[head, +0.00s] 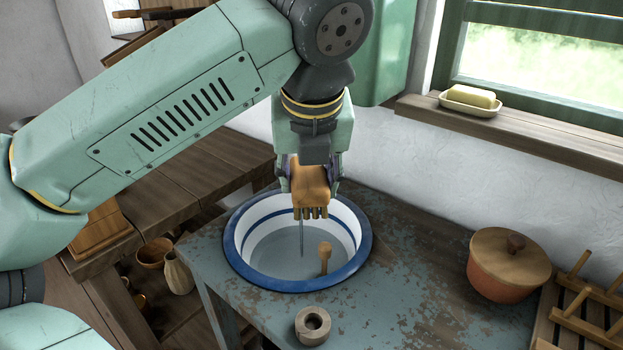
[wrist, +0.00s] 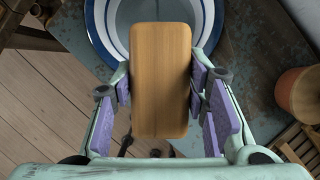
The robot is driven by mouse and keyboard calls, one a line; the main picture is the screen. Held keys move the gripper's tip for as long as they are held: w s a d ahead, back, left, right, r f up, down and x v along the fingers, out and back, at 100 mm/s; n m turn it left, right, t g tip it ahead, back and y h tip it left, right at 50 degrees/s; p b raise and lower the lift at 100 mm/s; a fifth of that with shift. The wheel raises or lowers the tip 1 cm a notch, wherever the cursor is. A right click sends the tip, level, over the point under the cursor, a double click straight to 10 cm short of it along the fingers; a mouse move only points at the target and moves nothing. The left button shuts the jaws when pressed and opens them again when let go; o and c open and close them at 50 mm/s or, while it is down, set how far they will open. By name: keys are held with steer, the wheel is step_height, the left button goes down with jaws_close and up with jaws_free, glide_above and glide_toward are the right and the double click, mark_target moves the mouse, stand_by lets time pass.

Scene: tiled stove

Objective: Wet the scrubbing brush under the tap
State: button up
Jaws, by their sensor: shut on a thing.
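My gripper (head: 309,178) is shut on the scrubbing brush (head: 311,190), a wooden block with short tufts pointing down. It holds the brush above the white basin (head: 239,268) with blue bands, clear of its rim. In the wrist view the brush's flat wooden back (wrist: 161,75) lies between the purple finger pads. A thin grey vertical line (head: 302,238), perhaps a stream of water, runs from below the brush into the basin. I cannot make out the tap; my arm covers the space above the brush.
A small wooden peg-like piece (head: 325,258) stands in the basin. A wooden ring (head: 313,325) sits on the worn counter in front. A lidded clay pot (head: 508,266) and a wooden rack (head: 585,310) are at right. A butter dish (head: 470,100) is on the windowsill.

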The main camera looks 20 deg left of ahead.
steer(key=w+a+f, duration=0.2)
steer(key=w+a, duration=0.2)
steer(key=w, duration=0.5)
steer(key=shift+a+p, duration=0.3)
steer(key=shift+p, duration=0.05)
steer(key=shift+s, duration=0.15)
stand_by(0.4)
steer(key=shift+s+d+b, duration=0.55)
steer(key=shift+s+d, duration=0.05)
steer(key=shift+s, duration=0.55)
steer(key=shift+s+d+b, duration=0.55)
steer(key=shift+s+d, duration=0.1)
steer(key=shift+s, duration=0.5)
steer(key=shift+s+d+b, duration=0.55)
steer(key=shift+s+d, duration=0.05)
steer(key=shift+s, duration=0.55)
